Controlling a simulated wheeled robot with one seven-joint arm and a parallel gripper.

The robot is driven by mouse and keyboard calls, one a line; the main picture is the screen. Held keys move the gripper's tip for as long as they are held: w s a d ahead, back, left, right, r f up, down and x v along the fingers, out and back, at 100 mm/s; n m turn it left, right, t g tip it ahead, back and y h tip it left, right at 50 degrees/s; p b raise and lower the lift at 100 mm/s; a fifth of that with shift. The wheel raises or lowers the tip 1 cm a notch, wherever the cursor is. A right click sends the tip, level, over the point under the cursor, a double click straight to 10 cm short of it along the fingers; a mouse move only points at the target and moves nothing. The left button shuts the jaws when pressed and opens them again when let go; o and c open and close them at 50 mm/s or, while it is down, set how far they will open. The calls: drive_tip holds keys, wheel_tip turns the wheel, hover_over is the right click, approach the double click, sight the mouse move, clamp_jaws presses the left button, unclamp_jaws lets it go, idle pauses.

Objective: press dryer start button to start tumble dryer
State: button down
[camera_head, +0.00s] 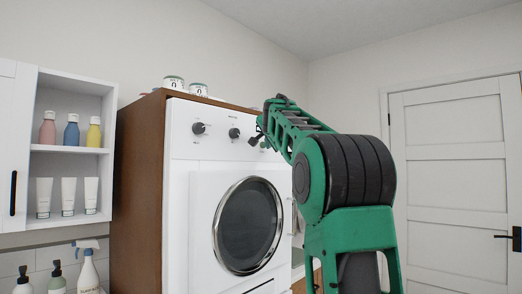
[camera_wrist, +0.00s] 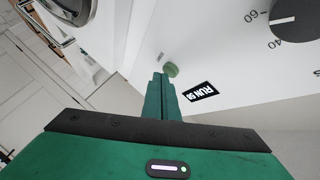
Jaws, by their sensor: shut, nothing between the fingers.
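The white tumble dryer (camera_head: 182,180) stands in a brown wooden surround, with its round dark door (camera_head: 248,226) shut. In the wrist view a small green round button (camera_wrist: 171,69) sticks out of the white panel, near a black label (camera_wrist: 200,91) with white lettering that seems to start with RUN. My gripper (camera_wrist: 159,77) is shut and empty, its fingertips right beside the button. I cannot tell whether they touch it. In the head view my gripper (camera_head: 255,139) is at the right part of the control panel, and my arm hides part of that area.
Two dark knobs (camera_head: 199,128) (camera_head: 234,133) sit on the panel; a dial (camera_wrist: 295,20) with numbers is at the wrist view's upper right. Tins (camera_head: 174,83) stand on top. A shelf cabinet (camera_head: 70,150) is on the left, a white door (camera_head: 455,180) on the right.

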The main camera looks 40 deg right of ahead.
drive_tip(key=shift+s, duration=0.65)
drive_tip(key=shift+s+d, duration=0.1)
drive_tip(key=shift+s+d, duration=0.2)
drive_tip(key=shift+s, duration=2.65)
